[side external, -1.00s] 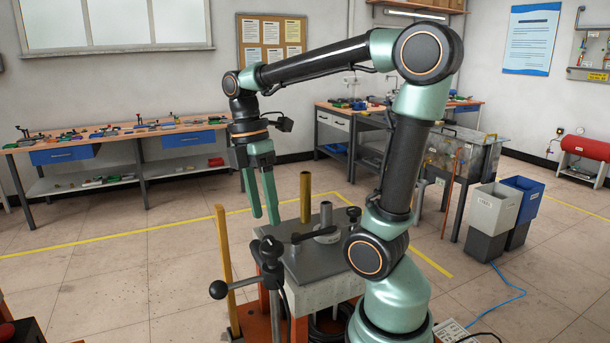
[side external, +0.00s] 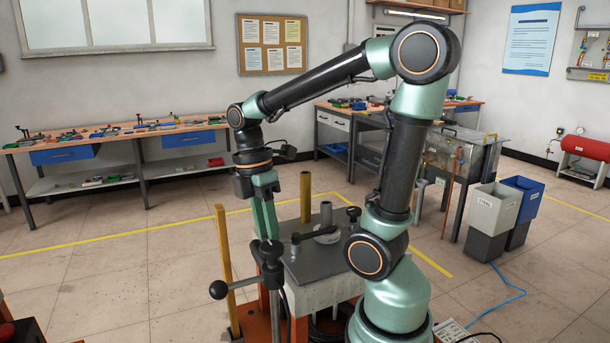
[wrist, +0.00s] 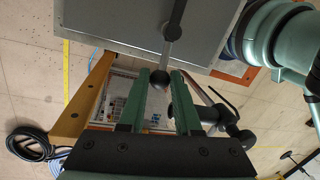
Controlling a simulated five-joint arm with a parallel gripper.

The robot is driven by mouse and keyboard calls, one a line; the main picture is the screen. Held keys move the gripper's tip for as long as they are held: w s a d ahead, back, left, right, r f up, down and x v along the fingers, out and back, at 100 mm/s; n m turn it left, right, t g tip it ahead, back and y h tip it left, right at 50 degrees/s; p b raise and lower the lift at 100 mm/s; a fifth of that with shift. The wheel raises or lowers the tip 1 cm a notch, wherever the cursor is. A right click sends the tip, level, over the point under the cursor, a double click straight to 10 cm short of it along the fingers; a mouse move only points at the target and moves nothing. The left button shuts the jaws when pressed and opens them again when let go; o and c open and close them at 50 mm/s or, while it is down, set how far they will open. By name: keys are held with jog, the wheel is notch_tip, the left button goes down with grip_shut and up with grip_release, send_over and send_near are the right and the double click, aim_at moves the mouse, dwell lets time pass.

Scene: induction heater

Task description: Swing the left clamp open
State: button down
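The left clamp (side external: 271,262) is a dark post with ball-ended levers, standing at the near left corner of the grey plate-topped block (side external: 325,262). One dark ball knob (side external: 218,290) sticks out to its left. In the wrist view, another dark ball (wrist: 160,77) ends a grey rod running toward the plate. My gripper (side external: 265,236) points down just behind the clamp. In the wrist view, its green fingers (wrist: 160,76) are apart, one on each side of that ball. Contact with the ball cannot be told. The clamp's lower part is partly hidden in the wrist view.
A tan upright post (side external: 223,265) stands left of the clamp, and a brass-coloured one (side external: 305,196) stands beyond the plate. A grey cylinder (side external: 326,217) and a second dark knob (side external: 352,213) are on the plate. Floor left of the post is clear.

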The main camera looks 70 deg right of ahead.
jog(key=m, duration=0.1)
jog(key=d+m, duration=0.1)
jog(key=m, duration=0.1)
jog(key=shift+w+d, duration=0.1)
jog(key=shift+w, duration=0.3)
jog(key=c, duration=0.6)
grip_release()
jog(key=r, duration=0.4)
jog(key=w+r, duration=0.1)
jog(key=r, duration=0.3)
jog(key=w+r, duration=0.1)
jog(key=r, duration=0.3)
jog(key=shift+d, duration=0.35)
